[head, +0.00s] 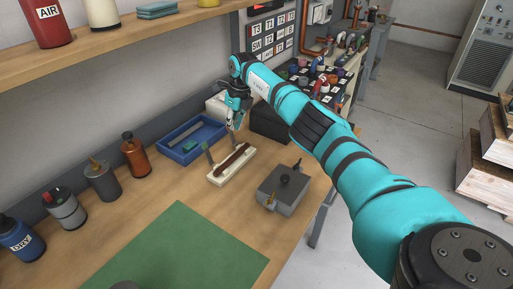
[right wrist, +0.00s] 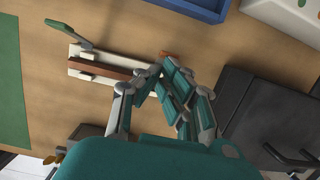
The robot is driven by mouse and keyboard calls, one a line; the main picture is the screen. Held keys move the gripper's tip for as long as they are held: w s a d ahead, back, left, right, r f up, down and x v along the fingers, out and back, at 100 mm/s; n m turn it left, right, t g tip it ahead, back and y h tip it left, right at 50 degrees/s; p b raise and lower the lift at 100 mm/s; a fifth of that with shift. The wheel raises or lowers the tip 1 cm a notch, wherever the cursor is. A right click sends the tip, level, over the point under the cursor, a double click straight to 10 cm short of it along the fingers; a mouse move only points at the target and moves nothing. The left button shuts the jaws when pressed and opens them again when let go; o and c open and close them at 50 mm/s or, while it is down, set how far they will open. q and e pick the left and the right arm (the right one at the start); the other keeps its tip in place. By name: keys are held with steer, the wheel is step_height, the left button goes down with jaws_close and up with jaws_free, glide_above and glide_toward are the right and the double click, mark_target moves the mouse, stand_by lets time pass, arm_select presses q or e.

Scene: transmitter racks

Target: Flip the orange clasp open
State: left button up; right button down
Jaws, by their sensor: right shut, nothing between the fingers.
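A cream fixture (head: 218,178) lies on the wooden bench with a dark red-brown bar (head: 232,160) along its top. A grey-green lever (head: 208,154) stands raised at its left end; it also shows in the right wrist view (right wrist: 72,36). A small orange-brown piece, apparently the orange clasp (right wrist: 168,55), shows at the other end of the fixture, partly hidden by my fingers. My right gripper (head: 233,127) is shut and empty, over that end. In the right wrist view its fingertips (right wrist: 153,72) overlap the fixture; I cannot tell whether they touch the clasp. My left gripper is out of view.
A blue tray (head: 222,126) lies behind the fixture. A grey box with a knob (head: 285,198) stands to its right, and a black box (head: 268,128) behind. Several bottles stand at the left. A green mat (head: 180,250) covers the bench front.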

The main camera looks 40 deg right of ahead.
steer(key=w+p+v, duration=0.2)
steer(key=p+v, duration=0.7)
steer(key=v, duration=0.2)
steer(key=shift+w+a+r, duration=0.25)
steer(key=shift+a+r, duration=0.15)
steer(key=shift+f, duration=0.1)
